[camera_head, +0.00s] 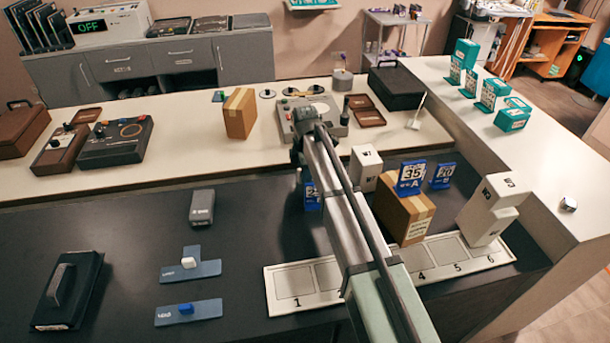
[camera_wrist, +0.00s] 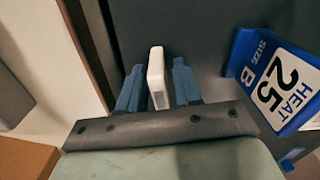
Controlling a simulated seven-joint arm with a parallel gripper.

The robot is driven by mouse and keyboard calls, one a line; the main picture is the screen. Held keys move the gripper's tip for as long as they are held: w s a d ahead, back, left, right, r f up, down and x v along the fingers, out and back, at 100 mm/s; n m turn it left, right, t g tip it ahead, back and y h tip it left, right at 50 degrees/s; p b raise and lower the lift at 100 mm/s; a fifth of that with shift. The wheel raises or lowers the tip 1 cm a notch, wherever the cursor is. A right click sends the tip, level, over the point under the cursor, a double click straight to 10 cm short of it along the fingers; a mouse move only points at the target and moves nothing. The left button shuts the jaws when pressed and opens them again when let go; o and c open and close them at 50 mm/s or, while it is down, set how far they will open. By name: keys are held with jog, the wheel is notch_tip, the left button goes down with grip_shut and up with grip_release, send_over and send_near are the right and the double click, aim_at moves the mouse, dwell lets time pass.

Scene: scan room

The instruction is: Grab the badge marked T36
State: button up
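In the wrist view my gripper (camera_wrist: 157,88) has its two blue fingers apart. A narrow white upright piece (camera_wrist: 156,75) stands between them, with a dark gap on its right side. Its mark is too small to read, so I cannot tell whether it is the T36 badge. I cannot read T36 anywhere in the head view. There my arm crosses the dark counter and hides my fingertips and the white piece.
A blue stand reading HEAT 25, SIZE B (camera_wrist: 275,83) is close on the right in the wrist view. In the head view, a white W7 block (camera_head: 365,167), a cardboard box (camera_head: 404,215) and a numbered strip (camera_head: 290,310) are near my arm.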

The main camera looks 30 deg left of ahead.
grip_shut()
